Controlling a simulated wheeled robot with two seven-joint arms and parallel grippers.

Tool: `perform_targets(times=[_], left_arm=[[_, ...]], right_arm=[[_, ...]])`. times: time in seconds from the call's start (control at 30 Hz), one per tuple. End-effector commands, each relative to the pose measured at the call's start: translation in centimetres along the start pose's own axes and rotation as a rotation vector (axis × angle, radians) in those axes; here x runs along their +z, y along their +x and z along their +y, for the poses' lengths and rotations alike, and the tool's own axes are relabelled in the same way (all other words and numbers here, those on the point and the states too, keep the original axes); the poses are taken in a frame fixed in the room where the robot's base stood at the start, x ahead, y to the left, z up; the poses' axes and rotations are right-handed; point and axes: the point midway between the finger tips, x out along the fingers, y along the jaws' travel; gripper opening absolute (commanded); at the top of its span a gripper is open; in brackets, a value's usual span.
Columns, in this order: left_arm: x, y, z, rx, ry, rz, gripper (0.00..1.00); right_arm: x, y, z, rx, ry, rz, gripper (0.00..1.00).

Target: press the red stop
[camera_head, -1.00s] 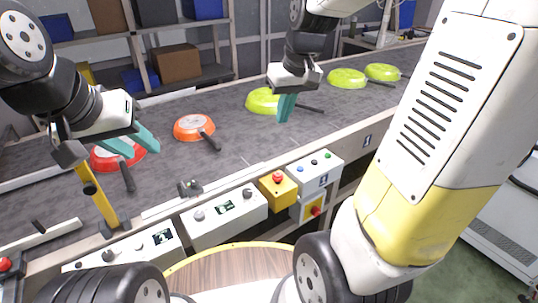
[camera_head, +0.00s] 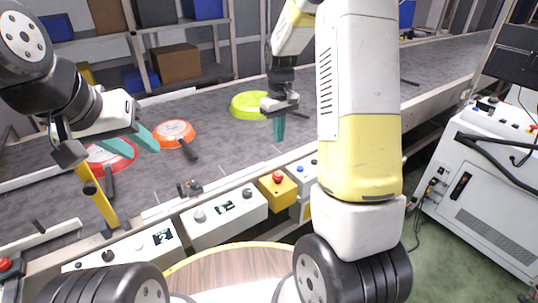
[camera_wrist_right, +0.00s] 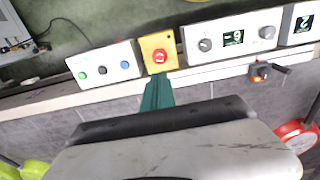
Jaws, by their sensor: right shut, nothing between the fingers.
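The red stop button (camera_head: 278,176) sits on a yellow box (camera_head: 284,194) on the conveyor's near edge, between control panels. In the right wrist view the red button (camera_wrist_right: 160,57) shows just beyond my fingertips, on its yellow box (camera_wrist_right: 150,42). My right gripper (camera_head: 279,130) is shut and empty, pointing down over the belt, behind and above the button and apart from it. Its teal fingers also show in the right wrist view (camera_wrist_right: 157,90). My left gripper (camera_head: 134,146) is open and empty above the belt at left, its two teal fingers apart.
Red (camera_head: 110,153), orange (camera_head: 174,132) and green (camera_head: 249,104) pans lie on the belt (camera_head: 225,150). A grey control panel (camera_head: 240,207) stands left of the yellow box. Another red button (camera_head: 5,264) is at the far left. A white cabinet (camera_head: 480,190) stands at right.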

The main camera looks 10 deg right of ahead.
Motion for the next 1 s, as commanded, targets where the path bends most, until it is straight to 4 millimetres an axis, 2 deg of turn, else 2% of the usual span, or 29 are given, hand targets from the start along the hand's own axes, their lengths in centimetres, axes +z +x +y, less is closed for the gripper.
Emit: perform_targets(times=[0.13, 0.27, 0.7, 0.8, 1.0], left_arm=[[0.0, 0.0, 0.0, 0.0, 0.0, 0.0, 0.36], [0.0, 0.0, 0.0, 0.0, 0.0, 0.0, 0.36], [0.0, 0.0, 0.0, 0.0, 0.0, 0.0, 0.36], [0.0, 0.0, 0.0, 0.0, 0.0, 0.0, 0.36], [0.0, 0.0, 0.0, 0.0, 0.0, 0.0, 0.36]], right_arm=[[0.0, 0.3, 0.0, -0.001, 0.0, -0.001, 0.0], [0.1, 1.8, 0.0, -0.002, 0.001, -0.003, 0.0], [0.1, 10.8, -0.1, -0.002, 0.0, -0.004, 0.0], [0.1, 12.3, -0.1, -0.002, 0.001, -0.002, 0.0], [0.0, 13.8, 0.0, 0.0, 0.001, 0.001, 0.0]])
